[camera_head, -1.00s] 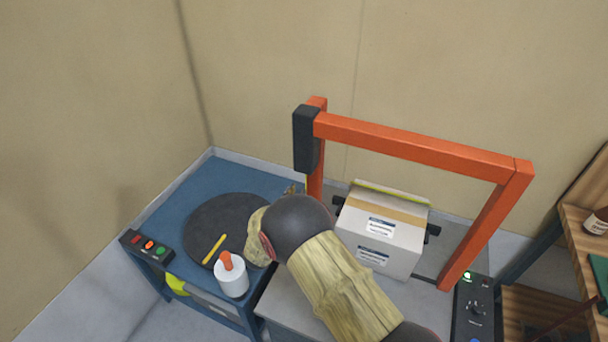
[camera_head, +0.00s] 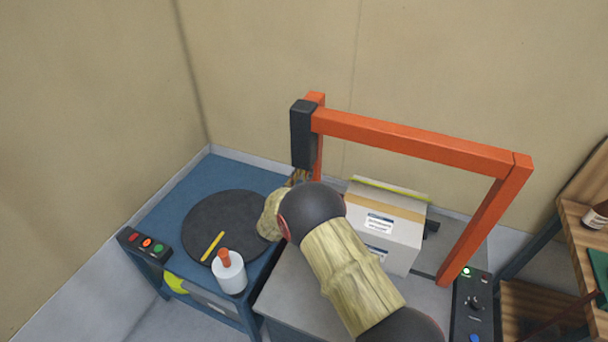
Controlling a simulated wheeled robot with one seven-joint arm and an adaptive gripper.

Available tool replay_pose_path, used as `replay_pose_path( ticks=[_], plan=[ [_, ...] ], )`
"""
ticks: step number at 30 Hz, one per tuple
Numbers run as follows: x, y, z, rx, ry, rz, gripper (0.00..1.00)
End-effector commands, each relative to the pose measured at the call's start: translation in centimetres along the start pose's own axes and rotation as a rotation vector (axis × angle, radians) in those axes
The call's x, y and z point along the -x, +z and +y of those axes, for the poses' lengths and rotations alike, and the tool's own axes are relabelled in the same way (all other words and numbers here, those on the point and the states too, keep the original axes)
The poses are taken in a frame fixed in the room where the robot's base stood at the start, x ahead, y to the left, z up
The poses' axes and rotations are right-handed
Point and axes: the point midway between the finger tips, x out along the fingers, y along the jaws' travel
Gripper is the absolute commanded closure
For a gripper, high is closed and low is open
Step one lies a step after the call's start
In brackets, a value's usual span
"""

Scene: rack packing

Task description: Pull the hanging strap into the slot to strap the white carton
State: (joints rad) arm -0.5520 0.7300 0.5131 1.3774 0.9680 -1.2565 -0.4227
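The white carton (camera_head: 402,246) stands under the orange arch of the strapping machine (camera_head: 420,140), with a tan tape band and labels on it. A yellow-green strap (camera_head: 392,188) runs along its top back edge. My gripper (camera_head: 299,177) is small in view beside the arch's left post, just below the dark box on that post. My arm hides much of it, so its fingers and anything between them cannot be made out. The hanging strap end and the slot cannot be made out.
A blue table (camera_head: 180,195) at left holds a dark round plate (camera_head: 225,222) with a yellow stick, and a white container (camera_head: 229,277) with an orange top. A control panel (camera_head: 473,305) is at lower right. A wooden shelf (camera_head: 575,222) stands at far right.

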Motion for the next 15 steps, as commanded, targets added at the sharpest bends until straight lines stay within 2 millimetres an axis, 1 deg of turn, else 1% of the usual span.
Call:
replay_pose_path(
  ticks=[2, 13, 15],
  plan=[
    [0.01, 0.0, 0.0, 0.0, 0.0, 0.0, 0.79],
    [0.03, 0.02, 0.01, 0.0, 0.0, 0.0, 1.0],
    [0.03, 0.02, 0.01, 0.0, 0.0, 0.0, 1.0]
  ],
)
